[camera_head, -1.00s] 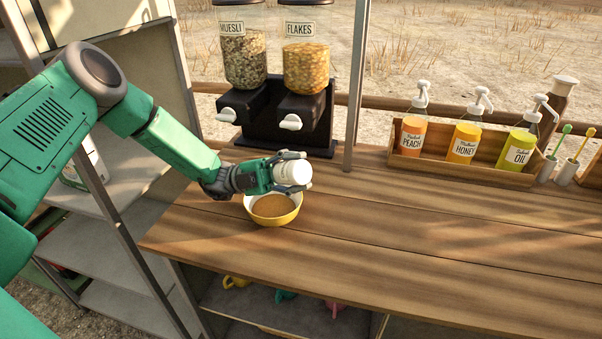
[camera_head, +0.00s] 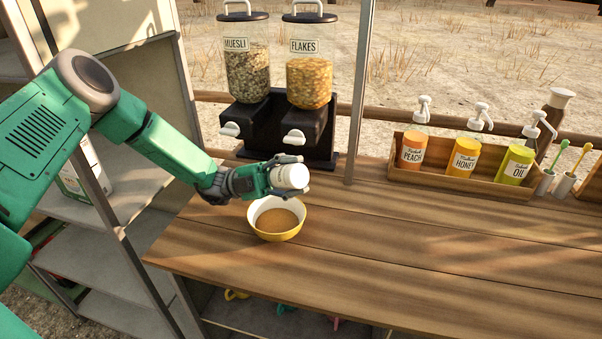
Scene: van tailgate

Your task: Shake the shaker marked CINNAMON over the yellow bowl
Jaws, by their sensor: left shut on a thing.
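My left gripper (camera_head: 290,174) is shut on a white shaker (camera_head: 288,177), which lies on its side in the jaws. No label can be read on the part that shows. The shaker is above the far rim of the yellow bowl (camera_head: 277,234), apart from it. The bowl is white inside, stands upright on the wooden counter and holds brown contents. My right gripper is not in view.
A black stand with MUESLI (camera_head: 247,72) and FLAKES (camera_head: 309,82) dispensers stands behind the bowl. A metal post (camera_head: 358,95) rises to its right. A wooden tray (camera_head: 398,172) holds PEACH, HONEY and OIL pump bottles. The counter (camera_head: 400,250) right of the bowl is clear.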

